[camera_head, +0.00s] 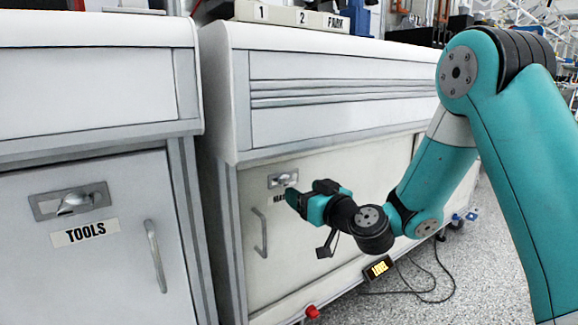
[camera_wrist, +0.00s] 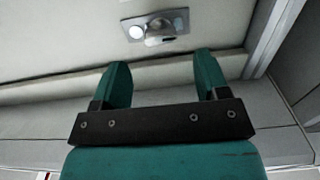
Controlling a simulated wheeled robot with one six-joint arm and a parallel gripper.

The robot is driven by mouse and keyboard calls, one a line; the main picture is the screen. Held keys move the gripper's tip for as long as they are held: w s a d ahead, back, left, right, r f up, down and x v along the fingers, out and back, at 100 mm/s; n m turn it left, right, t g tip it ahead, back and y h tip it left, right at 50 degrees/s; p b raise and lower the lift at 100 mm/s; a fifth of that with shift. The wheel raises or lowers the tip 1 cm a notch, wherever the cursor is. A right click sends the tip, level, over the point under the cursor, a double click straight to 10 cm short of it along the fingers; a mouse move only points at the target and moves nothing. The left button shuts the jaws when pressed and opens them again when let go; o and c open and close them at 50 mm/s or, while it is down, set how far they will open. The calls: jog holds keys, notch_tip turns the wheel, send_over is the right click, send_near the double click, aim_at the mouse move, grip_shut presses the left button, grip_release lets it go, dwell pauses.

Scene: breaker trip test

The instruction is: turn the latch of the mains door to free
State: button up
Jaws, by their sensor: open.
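The mains door (camera_head: 285,262) is a pale cabinet door in the middle of the head view, its label partly hidden behind my gripper. Its latch (camera_head: 283,180) is a small metal lever on a grey plate near the door's top. In the wrist view the latch (camera_wrist: 155,38) lies at the top, beyond my fingertips and roughly between their lines. My gripper (camera_head: 303,199) is in front of the door, just right of and below the latch in the head view. In the wrist view my gripper (camera_wrist: 162,66) is open, with nothing between its fingers. The lever's exact angle is hard to tell.
The mains door has a vertical handle (camera_head: 260,232) below the latch. A neighbouring TOOLS door (camera_head: 100,260) at left has a similar latch (camera_head: 74,203). A small lit display (camera_head: 379,268) and a red knob (camera_head: 312,312) sit low down. Cables lie on the open floor at right.

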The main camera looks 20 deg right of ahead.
aim_at(290, 184)
jog(key=p+x, duration=0.1)
jog(key=p, duration=0.1)
jog(key=p+x, duration=0.4)
jog(key=shift+w+r, duration=0.1)
jog(key=shift+r, duration=0.2)
jog(key=shift+w+a+f+p, duration=0.25)
jog(key=shift+w+f+p, duration=0.05)
jog(key=shift+w+p, duration=0.25)
jog(key=c, duration=0.9)
